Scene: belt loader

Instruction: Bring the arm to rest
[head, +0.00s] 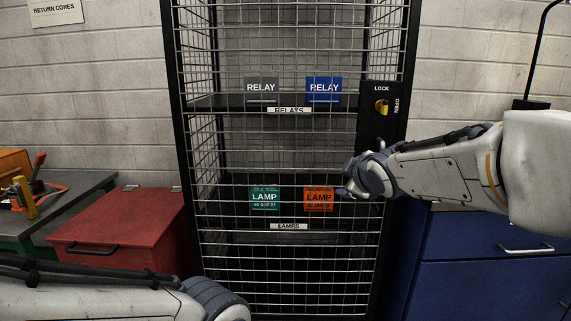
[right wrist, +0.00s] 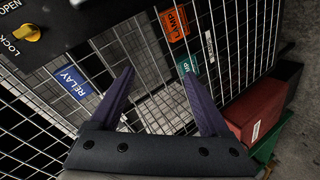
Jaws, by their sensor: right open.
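My right arm (head: 440,170) reaches in from the right in the head view. Its gripper (head: 348,187) is in front of the wire cage, just below the lock panel, and partly hidden by its own wrist. In the right wrist view the gripper (right wrist: 157,80) has its two fingers spread, with nothing between them but mesh behind. My left arm (head: 110,300) lies low across the bottom left of the head view; its gripper fingers do not show.
The wire cage (head: 290,262) holds relay boxes (head: 323,89) above and lamp boxes (head: 265,198) below. Its panel has a yellow knob (head: 382,107). A red bin (head: 115,225) stands left, blue drawers (head: 490,270) right.

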